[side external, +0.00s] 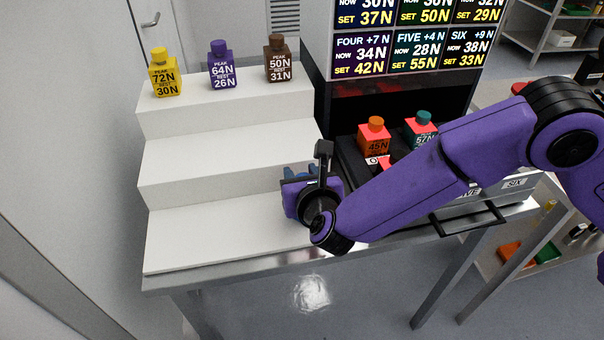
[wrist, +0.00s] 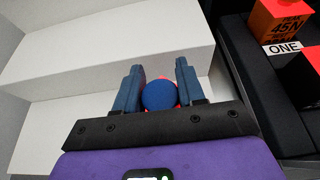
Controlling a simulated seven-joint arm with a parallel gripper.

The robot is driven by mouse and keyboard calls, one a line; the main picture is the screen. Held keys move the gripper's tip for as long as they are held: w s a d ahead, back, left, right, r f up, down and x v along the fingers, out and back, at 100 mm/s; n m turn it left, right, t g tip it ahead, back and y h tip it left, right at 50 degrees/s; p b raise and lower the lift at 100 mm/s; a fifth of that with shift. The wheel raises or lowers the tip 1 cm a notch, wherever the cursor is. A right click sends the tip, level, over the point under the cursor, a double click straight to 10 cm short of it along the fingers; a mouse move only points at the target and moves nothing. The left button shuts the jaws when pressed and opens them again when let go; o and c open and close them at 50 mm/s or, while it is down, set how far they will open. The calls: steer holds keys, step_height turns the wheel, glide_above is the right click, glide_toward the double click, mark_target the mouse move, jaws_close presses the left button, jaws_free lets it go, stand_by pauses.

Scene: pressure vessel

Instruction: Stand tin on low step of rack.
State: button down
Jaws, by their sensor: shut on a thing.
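The rack (side external: 200,235) is white with three steps, and its low step is nearest the front edge of the bench. My gripper (side external: 300,178) is at the right end of the low step, beside the riser of the middle step. In the wrist view my gripper (wrist: 160,82) is shut on a tin with a round blue cap (wrist: 159,96), and slivers of red body show around the cap. The low step (wrist: 60,130) lies beneath the fingers. The tin's base is hidden, so I cannot tell if it touches the step. In the side view my arm hides the tin.
A yellow tin (side external: 164,76), a purple tin (side external: 222,68) and a brown tin (side external: 278,62) stand on the top step. A black unit right of the rack holds an orange-capped tin (side external: 374,138) and a teal-capped tin (side external: 421,128). The low step's left part is bare.

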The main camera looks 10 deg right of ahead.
steer(key=shift+f, duration=0.1)
steer(key=c, duration=0.7)
jaws_free()
steer(key=shift+s+r, duration=0.1)
steer(key=shift+r, duration=0.1)
steer(key=v, duration=1.1)
steer(key=shift+s+r, duration=0.2)
steer(key=shift+s, duration=0.15)
